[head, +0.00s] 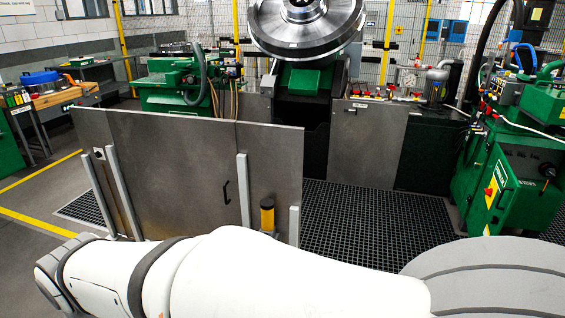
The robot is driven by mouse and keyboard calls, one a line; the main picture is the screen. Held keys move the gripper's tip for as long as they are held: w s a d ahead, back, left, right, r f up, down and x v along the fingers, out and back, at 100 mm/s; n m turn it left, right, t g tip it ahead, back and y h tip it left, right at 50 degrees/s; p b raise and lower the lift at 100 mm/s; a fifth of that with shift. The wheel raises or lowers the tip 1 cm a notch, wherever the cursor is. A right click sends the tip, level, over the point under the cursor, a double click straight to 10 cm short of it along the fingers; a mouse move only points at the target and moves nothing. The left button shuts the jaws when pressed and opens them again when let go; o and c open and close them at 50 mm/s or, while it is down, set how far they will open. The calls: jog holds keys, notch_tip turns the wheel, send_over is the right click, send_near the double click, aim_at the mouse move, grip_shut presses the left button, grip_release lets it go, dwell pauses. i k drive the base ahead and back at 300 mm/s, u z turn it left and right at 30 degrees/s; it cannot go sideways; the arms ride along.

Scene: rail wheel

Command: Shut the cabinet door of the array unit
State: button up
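No part can be clearly told as the array unit. A green machine cabinet (520,190) stands at the right, with a yellow label and a red button on its side; I cannot tell whether a door on it is open. A grey panel (366,150) with a small label stands at the back centre, beside a dark gap. Nearer, a wide grey metal panel (200,165) with a black handle (226,192) stands upright; I cannot tell whether it is a door. My white arm crosses the bottom of the head view. My gripper is not in view.
A large steel wheel (305,25) sits on a green stand at the back. Dark floor grating (370,225) lies open between the wide panel and the green cabinet. A bench (55,95) stands at the left.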

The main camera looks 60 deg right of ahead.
aim_at(499, 175)
jog(key=z, duration=3.55)
jog(key=i, duration=1.75)
jog(key=u, duration=0.5)
jog(key=i, duration=1.65)
jog(key=z, duration=0.9)
